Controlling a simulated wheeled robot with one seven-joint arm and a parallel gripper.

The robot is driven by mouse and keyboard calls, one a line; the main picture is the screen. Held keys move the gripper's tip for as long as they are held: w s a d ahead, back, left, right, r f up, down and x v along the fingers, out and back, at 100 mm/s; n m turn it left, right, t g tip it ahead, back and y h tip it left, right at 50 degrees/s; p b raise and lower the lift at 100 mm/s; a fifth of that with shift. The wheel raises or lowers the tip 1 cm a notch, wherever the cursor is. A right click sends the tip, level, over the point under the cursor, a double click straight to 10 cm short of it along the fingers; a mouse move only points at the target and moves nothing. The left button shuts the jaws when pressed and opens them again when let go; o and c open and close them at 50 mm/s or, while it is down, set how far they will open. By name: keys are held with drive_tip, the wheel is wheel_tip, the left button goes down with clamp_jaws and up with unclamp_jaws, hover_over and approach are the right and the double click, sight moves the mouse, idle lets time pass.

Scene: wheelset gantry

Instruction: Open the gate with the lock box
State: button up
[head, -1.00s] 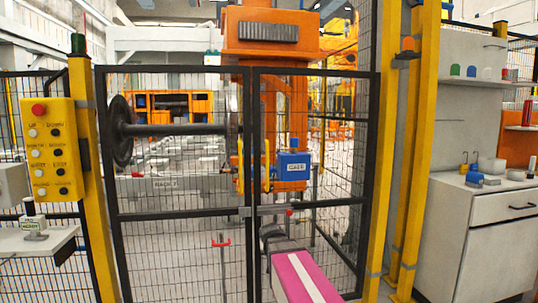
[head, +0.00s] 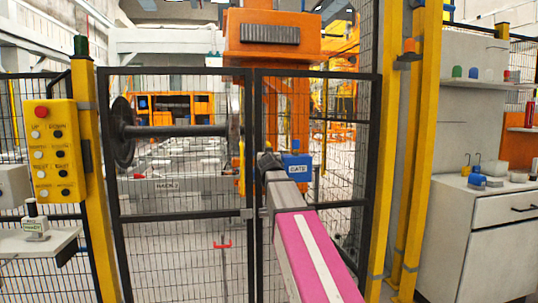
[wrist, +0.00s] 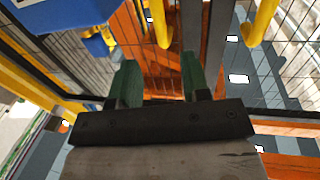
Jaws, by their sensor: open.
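The gate (head: 182,210) is a pair of black-framed mesh leaves, which meet at a centre post and look shut. The blue lock box (head: 297,167), labelled "GATE", is on the right leaf near the centre. Blue parts at the upper left of the wrist view (wrist: 85,18) appear to be this box. My gripper (head: 266,157) is just left of the box in the head view. In the wrist view its green-padded fingers (wrist: 160,82) are apart with nothing between them. Two yellow handles (wrist: 262,28) lie ahead of the fingers; my arm and gripper mostly hide them in the head view.
A yellow push-button panel (head: 50,150) stands left of the gate by a yellow post (head: 93,200). A small shelf (head: 40,240) is below it. A white cabinet (head: 480,235) with small padlocks stands right. Behind the mesh are a wheelset (head: 122,135) and an orange machine (head: 272,40).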

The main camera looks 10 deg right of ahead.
drive_tip(key=w+d, duration=0.2)
drive_tip(key=w, duration=0.8)
drive_tip(key=shift+w, duration=0.2)
drive_tip(key=shift+f, duration=0.1)
clamp_jaws()
